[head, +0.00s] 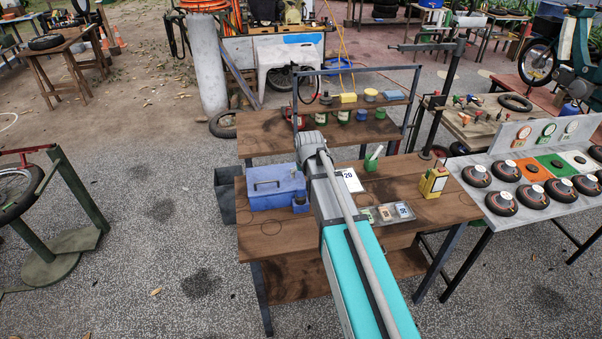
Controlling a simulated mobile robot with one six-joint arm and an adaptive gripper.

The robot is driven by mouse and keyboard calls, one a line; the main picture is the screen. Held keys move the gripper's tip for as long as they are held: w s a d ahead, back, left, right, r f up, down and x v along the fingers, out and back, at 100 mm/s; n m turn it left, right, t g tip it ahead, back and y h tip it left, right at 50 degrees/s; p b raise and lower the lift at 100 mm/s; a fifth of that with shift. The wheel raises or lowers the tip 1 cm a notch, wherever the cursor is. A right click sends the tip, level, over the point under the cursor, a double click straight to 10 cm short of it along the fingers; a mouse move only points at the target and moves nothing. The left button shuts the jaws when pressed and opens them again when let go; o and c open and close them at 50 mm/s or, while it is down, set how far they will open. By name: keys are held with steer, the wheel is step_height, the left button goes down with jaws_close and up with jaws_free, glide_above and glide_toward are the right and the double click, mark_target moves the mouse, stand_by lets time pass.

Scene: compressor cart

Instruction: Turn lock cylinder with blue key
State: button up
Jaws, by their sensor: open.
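I cannot make out a lock cylinder or a blue key; both are hidden or too small to tell. A yellow box with dark parts on top (434,182) stands at the right of the wooden bench (420,212). A clear tray with small labelled pieces (387,214) lies near the bench's front edge; its contents are too small to name. My arm reaches over the middle of the bench, and its grey end joint shows near the back. The fingers of my gripper do not show; the arm hides whatever is beneath it.
A blue toolbox (275,189) sits on the bench's left, beside a dark bin (225,196). A green cup (371,163) holds a white object. A raised shelf (360,101) with sponges stands behind. A grey table (520,215) with several round dark pieces stands right. Bare wood shows front left.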

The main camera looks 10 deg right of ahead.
mark_target(301, 188)
steer(key=shift+f, duration=0.15)
steer(key=b+x, duration=1.2)
steer(key=x, duration=0.1)
steer(key=shift+f+b, duration=0.25)
steer(key=shift+b, duration=0.15)
stand_by(0.3)
jaws_close()
stand_by(0.5)
